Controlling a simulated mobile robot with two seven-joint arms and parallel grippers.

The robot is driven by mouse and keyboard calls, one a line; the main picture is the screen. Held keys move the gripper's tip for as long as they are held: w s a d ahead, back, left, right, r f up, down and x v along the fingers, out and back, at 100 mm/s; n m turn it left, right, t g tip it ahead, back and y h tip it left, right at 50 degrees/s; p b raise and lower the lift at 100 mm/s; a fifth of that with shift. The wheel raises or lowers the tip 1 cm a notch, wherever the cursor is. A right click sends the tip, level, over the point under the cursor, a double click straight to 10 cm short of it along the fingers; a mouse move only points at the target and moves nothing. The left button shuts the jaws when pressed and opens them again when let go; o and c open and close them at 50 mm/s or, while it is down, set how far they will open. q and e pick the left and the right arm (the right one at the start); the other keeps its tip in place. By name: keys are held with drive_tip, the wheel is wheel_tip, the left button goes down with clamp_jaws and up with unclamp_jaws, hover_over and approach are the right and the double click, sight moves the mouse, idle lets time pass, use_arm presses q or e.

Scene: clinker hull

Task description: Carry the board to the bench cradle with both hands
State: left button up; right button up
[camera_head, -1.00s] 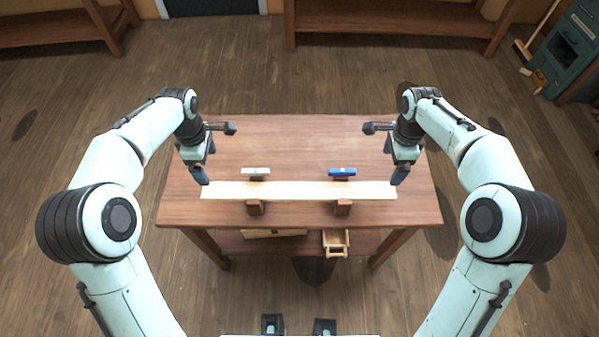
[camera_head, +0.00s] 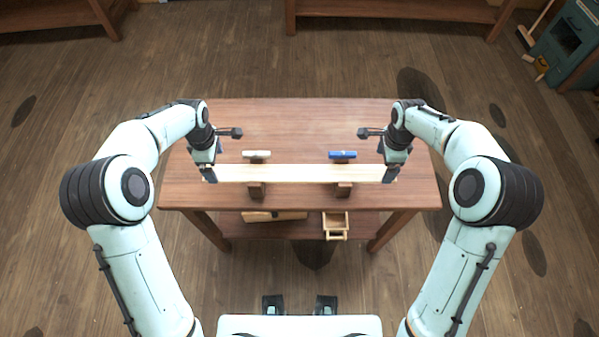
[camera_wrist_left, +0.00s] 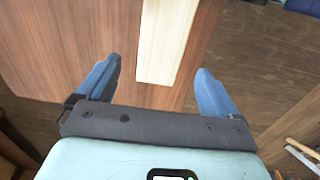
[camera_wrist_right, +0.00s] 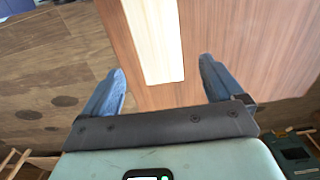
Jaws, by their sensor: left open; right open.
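The pale board (camera_head: 300,174) lies level across two brown cradle blocks, the left (camera_head: 257,190) and the right (camera_head: 344,190), on the bench (camera_head: 300,120). My left gripper (camera_head: 208,174) is open at the board's left end. In the left wrist view the board's end (camera_wrist_left: 163,60) lies between the two blue fingers (camera_wrist_left: 155,90), with gaps on both sides. My right gripper (camera_head: 391,174) is open at the right end. In the right wrist view the board's end (camera_wrist_right: 160,60) lies between the fingers (camera_wrist_right: 160,90), also with gaps. Neither gripper visibly touches the board.
A white piece (camera_head: 257,154) and a blue piece (camera_head: 343,155) sit behind the board, at the cradle blocks. A small wooden box (camera_head: 335,222) and a flat wooden item (camera_head: 275,216) are on the lower shelf. Open floor surrounds the bench.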

sight(219, 172)
use_arm(q)
drive_tip(key=shift+f, duration=2.25)
use_arm(e)
drive_tip(key=shift+f, duration=2.25)
use_arm(q)
drive_tip(key=c, duration=1.3)
use_arm(e)
drive_tip(key=c, duration=1.3)
use_arm(q)
drive_tip(key=shift+r, duration=0.1)
use_arm(e)
drive_tip(key=shift+r, duration=0.1)
